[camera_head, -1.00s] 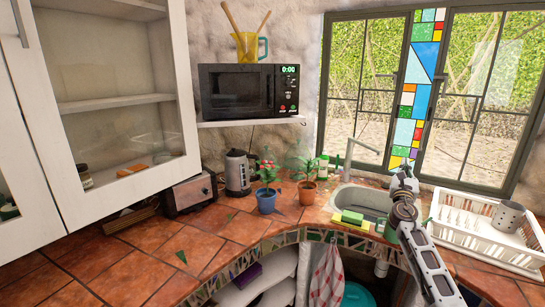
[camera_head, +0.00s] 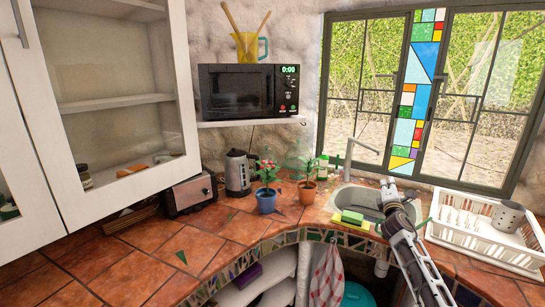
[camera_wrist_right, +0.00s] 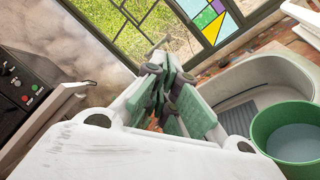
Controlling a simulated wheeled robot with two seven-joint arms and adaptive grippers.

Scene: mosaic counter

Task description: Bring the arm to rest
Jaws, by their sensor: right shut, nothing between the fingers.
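My right gripper (camera_head: 388,185) is over the sink (camera_head: 352,195) at the right of the counter, in the head view. Its arm rises from the lower right. In the right wrist view the two green-padded fingers (camera_wrist_right: 163,82) are shut together with nothing between them. They point toward the window. My left gripper is not in view.
A green cup (camera_wrist_right: 296,132) is beside my gripper in the wrist view. A white dish rack (camera_head: 480,225) stands right of my arm. Potted plants (camera_head: 266,200), a kettle (camera_head: 238,173) and a toaster (camera_head: 190,195) stand left. The left-front counter is mostly clear.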

